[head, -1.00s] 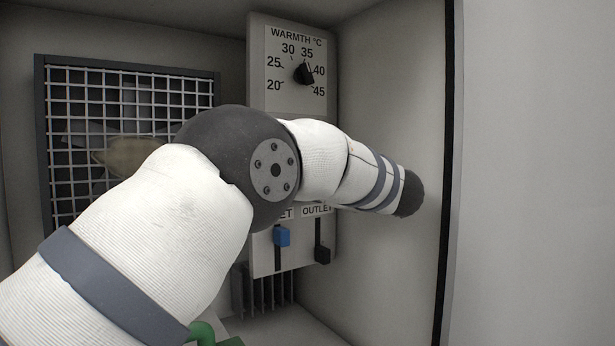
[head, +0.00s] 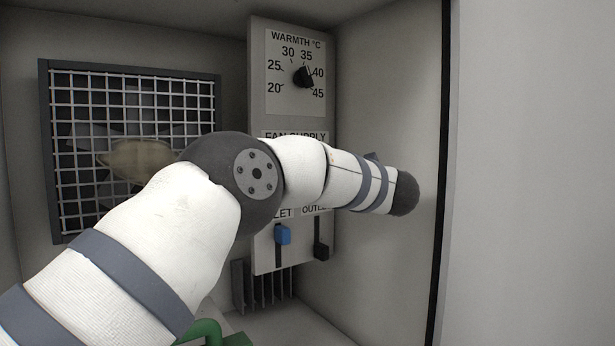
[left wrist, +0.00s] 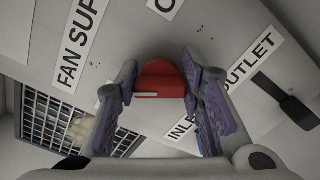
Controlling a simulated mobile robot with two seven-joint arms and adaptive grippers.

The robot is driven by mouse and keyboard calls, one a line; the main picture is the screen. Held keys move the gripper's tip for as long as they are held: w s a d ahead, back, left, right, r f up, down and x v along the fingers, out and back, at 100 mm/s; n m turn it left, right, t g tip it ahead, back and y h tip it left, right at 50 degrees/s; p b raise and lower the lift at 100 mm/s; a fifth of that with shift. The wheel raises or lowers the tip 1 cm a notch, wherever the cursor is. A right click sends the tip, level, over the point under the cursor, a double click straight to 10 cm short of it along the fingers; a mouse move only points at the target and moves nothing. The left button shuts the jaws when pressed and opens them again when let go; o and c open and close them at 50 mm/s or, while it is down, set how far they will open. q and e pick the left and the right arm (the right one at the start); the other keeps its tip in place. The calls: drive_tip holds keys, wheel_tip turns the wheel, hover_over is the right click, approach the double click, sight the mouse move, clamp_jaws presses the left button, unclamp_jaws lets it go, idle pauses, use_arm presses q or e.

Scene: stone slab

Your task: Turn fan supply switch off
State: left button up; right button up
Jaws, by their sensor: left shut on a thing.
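The fan supply switch shows in the left wrist view as a red knob (left wrist: 161,72) with a pale line on its left edge. My left gripper (left wrist: 160,84) has its two purple-padded fingers on either side of the knob and is shut on it. The FAN SUPPLY label (head: 296,135) is partly covered by my arm in the head view, and its start (left wrist: 78,45) shows in the left wrist view. A cut-off label beginning with O (left wrist: 165,6) sits at the top there. In the head view my left arm hides the knob and the gripper. My right gripper is not in view.
The grey panel (head: 258,110) carries a warmth dial (head: 303,76) above, and a blue inlet slider (head: 282,235) and black outlet slider (head: 321,251) below. A fan grille (head: 90,195) is to the left. The right cabinet wall (head: 390,110) is close to my arm.

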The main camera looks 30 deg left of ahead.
use_arm(q)
drive_tip(key=shift+r+n, duration=0.1)
drive_tip(key=shift+n, duration=0.8)
drive_tip(key=shift+c, duration=0.2)
drive_tip(key=o, duration=1.2)
drive_tip(key=v, duration=1.2)
